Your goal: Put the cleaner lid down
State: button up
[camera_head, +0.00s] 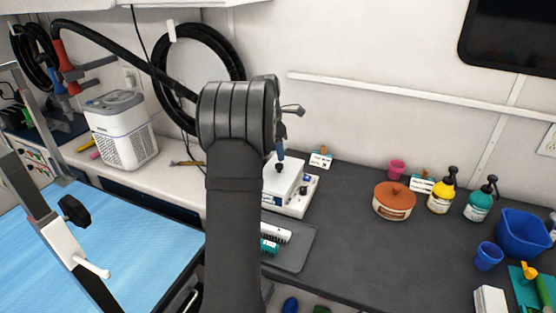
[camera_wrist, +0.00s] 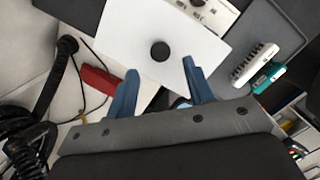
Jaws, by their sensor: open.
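The cleaner lid is a white rectangular plate with a round black knob; it shows in the wrist view (camera_wrist: 205,48) and in the head view (camera_head: 291,170). It appears to lie over the white cleaner (camera_head: 297,206), whose front panel with dials also shows in the wrist view (camera_wrist: 218,10). I cannot tell how squarely it sits. My gripper (camera_wrist: 159,66) is open, its two blue fingers apart on either side of the knob's near side, not closed on it. In the head view my gripper (camera_head: 280,156) is just above the lid, partly hidden by my arm.
A grey mat (camera_head: 293,252) with a white brush (camera_head: 276,232) and a teal-handled tool lies in front of the cleaner. An orange lidded pot (camera_head: 394,202) and pump bottles (camera_head: 442,191) stand right. The dark counter between is clear.

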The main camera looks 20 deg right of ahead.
aim_at(279, 165)
notch_tip(279, 165, up, 7)
jog(key=a, duration=0.1)
jog(key=shift+f, duration=0.1)
dwell(0.3)
jog(key=f, duration=0.4)
jog(key=d+f, duration=0.1)
jog(key=f, duration=0.7)
jog(key=shift+d+f, duration=0.25)
jog(key=shift+d, duration=0.1)
jog(key=shift+r, duration=0.35)
